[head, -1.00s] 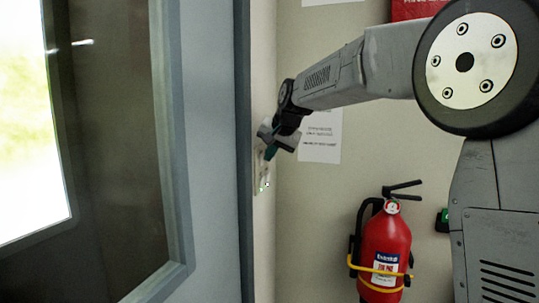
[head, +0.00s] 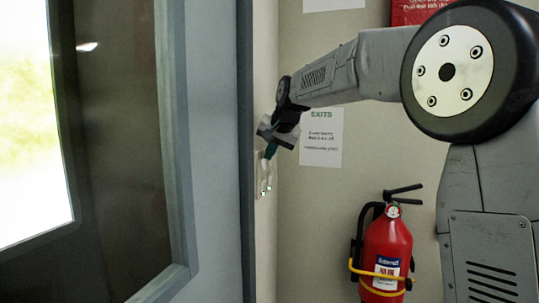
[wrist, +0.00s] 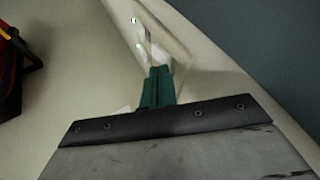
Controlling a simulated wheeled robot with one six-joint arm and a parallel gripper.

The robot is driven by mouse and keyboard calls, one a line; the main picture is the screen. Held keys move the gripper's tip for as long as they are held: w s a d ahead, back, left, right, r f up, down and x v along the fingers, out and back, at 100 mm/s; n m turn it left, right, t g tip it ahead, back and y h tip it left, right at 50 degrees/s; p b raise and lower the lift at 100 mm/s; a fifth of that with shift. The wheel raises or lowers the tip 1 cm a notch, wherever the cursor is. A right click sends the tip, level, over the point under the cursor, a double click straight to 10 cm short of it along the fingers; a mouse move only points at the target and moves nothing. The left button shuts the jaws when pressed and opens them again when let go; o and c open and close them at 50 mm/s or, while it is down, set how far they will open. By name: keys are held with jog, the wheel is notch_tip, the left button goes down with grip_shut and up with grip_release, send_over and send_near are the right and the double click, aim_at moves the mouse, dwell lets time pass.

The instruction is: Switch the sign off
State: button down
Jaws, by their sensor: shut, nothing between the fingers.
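A pale switch plate (head: 262,180) is on the narrow wall beside the door frame. In the wrist view the tips of my gripper (wrist: 159,74) overlap the plate's lower end beside a white rocker. I cannot tell whether they touch it. No lit sign can be identified.
A grey door (head: 215,150) with a window fills the left. A red fire extinguisher (head: 387,250) hangs on the wall at lower right. A paper notice headed EXITS (head: 321,140) is behind my arm. A red sign (head: 417,10) is partly visible at the top.

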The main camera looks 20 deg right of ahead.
jog(key=d+v, duration=0.1)
jog(key=v, duration=1.1)
jog(key=shift+d+f, duration=0.15)
jog(key=shift+f, duration=0.05)
jog(key=shift+s+d, duration=0.1)
jog(key=shift+s, duration=0.05)
jog(key=s+d, duration=0.5)
jog(key=d, duration=0.2)
jog(key=shift+s, duration=0.2)
dwell(0.5)
